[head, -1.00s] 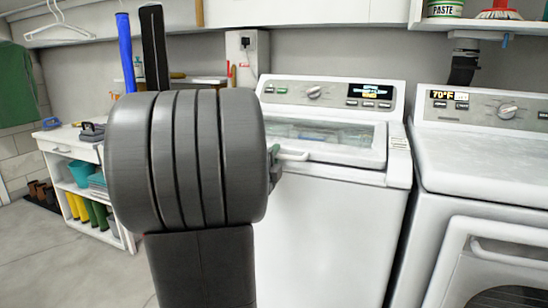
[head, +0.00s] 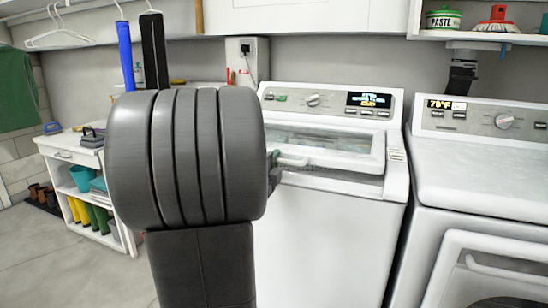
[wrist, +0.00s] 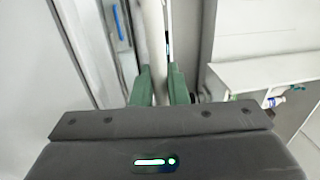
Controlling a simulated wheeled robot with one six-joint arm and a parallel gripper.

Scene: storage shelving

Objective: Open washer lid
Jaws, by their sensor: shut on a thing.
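The white washer (head: 320,220) stands in the middle of the head view. Its lid (head: 325,142), with a glass window, is tilted up a little, and a dark gap shows under its front edge. My gripper (head: 274,168) is at the left end of the lid's front edge, partly hidden behind my own arm. In the wrist view its green fingers (wrist: 158,88) are shut on the white bar of the lid handle (wrist: 153,45).
A white front-loading dryer (head: 480,180) stands close on the right. A low white shelf unit (head: 65,152) with boots and a blue-green bucket is at the left. A wall shelf (head: 490,38) with a paste can hangs at top right. Floor is clear at lower left.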

